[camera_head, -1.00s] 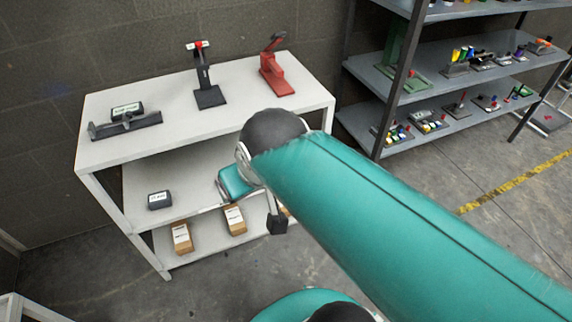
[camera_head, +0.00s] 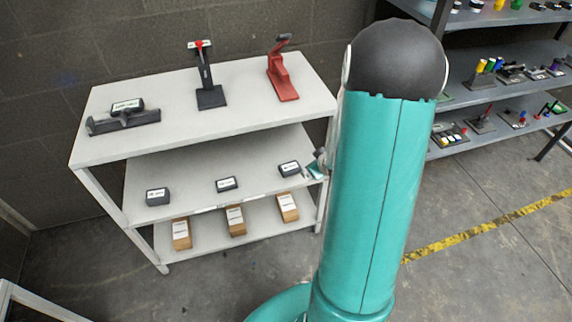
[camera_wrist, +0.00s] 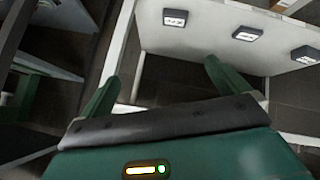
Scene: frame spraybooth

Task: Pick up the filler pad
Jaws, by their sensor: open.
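Three dark grey blocks with white labels lie spaced along the middle shelf in the head view: a left block (camera_head: 157,197), a middle block (camera_head: 227,184) and a right block (camera_head: 289,169). A similar labelled block (camera_head: 127,106) sits by a dark holder on the top. The labels are too small to read, so I cannot tell which is the filler pad. Three blocks also show in the wrist view, one of them a labelled block (camera_wrist: 247,34). My gripper (camera_wrist: 162,78) is open and empty, apart from the blocks. In the head view my arm mostly hides it, near the shelf's right end.
The white shelf unit (camera_head: 150,148) carries a black stand (camera_head: 208,90) and a red stand (camera_head: 281,80) on top. Several cardboard boxes (camera_head: 236,220) stand on its bottom shelf. A dark rack (camera_head: 470,95) with small items is at the right. The floor in front is clear.

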